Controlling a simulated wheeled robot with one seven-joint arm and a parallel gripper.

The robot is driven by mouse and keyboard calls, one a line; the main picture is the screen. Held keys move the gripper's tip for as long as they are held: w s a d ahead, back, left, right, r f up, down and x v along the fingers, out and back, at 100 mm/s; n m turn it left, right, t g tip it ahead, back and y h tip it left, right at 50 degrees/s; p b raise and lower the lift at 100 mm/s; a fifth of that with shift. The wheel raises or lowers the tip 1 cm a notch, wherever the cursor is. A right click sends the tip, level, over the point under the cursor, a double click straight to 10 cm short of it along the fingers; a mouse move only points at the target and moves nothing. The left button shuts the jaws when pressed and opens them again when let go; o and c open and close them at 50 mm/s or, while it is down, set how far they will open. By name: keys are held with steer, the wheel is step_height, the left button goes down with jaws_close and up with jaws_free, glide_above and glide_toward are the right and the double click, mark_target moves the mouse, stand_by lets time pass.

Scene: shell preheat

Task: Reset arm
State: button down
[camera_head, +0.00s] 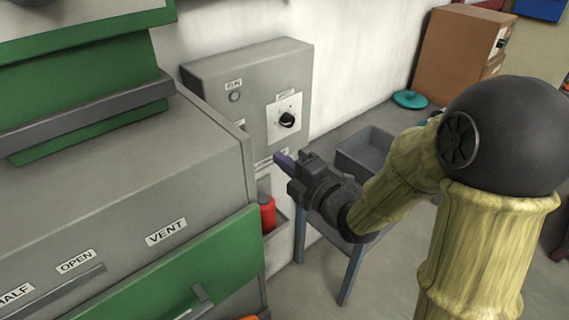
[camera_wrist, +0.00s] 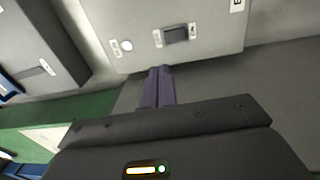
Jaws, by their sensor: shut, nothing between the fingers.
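My gripper (camera_head: 284,161) is in the middle of the head view, shut and empty, with its purple fingertips pointing left toward the grey control box (camera_head: 200,75). The box carries a black knob (camera_head: 287,119) on a white plate and a small round button (camera_head: 235,97). In the wrist view the shut fingers (camera_wrist: 158,85) point up toward a grey panel (camera_wrist: 215,55). That panel shows a dark rocker switch (camera_wrist: 175,34) and a round white light or button (camera_wrist: 126,46). I cannot tell whether the fingertips touch the panel.
A grey cabinet (camera_head: 100,195) labelled VENT and OPEN, with a green lower front (camera_head: 190,275), stands at left. A red cylinder (camera_head: 267,213) sits below the box. A grey tray (camera_head: 367,150) and a teal disc (camera_head: 409,99) lie on the bench behind my arm. A brown box (camera_head: 455,55) stands farther back.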

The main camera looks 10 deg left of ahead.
steer(key=shift+w, duration=0.1)
stand_by(0.3)
steer(key=d+f+m+g+h+p, duration=0.25)
steer(key=d+f+m+h, duration=0.35)
steer(key=d+m+h, duration=0.55)
steer(key=s+d+f+m+g+h+p, duration=0.1)
steer(key=s+d+f+m+g+p, duration=0.1)
steer(key=s+d+m+g, duration=0.5)
steer(key=s+d+m+p, duration=0.1)
steer(key=s+d+m, duration=0.1)
steer(key=s+m, duration=0.4)
steer(key=shift+s+f+m+g+h, duration=0.25)
steer(key=shift+f+m+g+h, duration=0.1)
steer(key=shift+m, duration=1)
steer(key=shift+w+d, duration=0.2)
steer(key=shift+w, duration=0.1)
